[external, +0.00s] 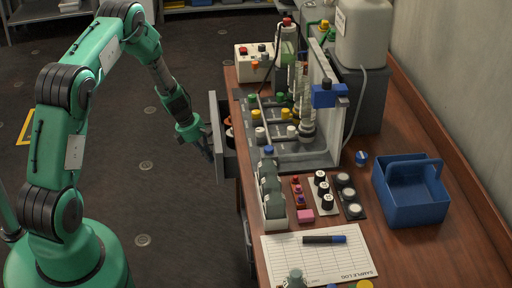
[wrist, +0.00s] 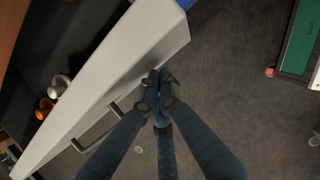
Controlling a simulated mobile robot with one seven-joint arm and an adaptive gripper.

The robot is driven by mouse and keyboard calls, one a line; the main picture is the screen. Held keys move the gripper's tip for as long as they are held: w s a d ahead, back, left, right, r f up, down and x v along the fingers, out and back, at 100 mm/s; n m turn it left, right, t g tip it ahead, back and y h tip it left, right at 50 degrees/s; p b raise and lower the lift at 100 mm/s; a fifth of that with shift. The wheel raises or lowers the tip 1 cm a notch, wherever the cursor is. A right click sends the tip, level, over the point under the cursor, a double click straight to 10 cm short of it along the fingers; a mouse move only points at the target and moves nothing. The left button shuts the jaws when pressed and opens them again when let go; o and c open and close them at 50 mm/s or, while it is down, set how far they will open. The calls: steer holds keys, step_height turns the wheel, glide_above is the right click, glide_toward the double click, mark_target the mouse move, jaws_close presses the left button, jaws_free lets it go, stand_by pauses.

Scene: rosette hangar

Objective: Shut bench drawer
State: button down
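The bench drawer (external: 217,137) stands open, sticking out from the left side of the wooden bench. Its pale grey front panel (wrist: 105,82) runs diagonally across the wrist view, with a dark bar handle (wrist: 95,130) on its outer face. My gripper (external: 208,154) is just outside the drawer front, near its outer face. In the wrist view my gripper (wrist: 158,88) has its fingertips together, with nothing seen between them. It is beside the panel, away from the handle; I cannot tell whether it touches. Orange and white items (wrist: 50,98) lie inside the drawer.
The bench top (external: 396,262) holds a rack of bottles and tubes, a blue caddy (external: 408,203), a white jug (external: 364,32), a control box (external: 256,62) and a log sheet (external: 318,262). A green-sided object (wrist: 297,42) stands off to the right.

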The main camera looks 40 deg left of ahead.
steer(key=w+d+p, duration=0.1)
steer(key=w+d, duration=0.3)
steer(key=shift+w+d, duration=0.2)
steer(key=shift+a, duration=0.1)
steer(key=shift+s+a, duration=0.3)
steer(key=shift+s, duration=0.1)
steer(key=s+a+f+p+v, duration=0.1)
steer(key=v, duration=1)
steer(key=shift+s+a, duration=0.35)
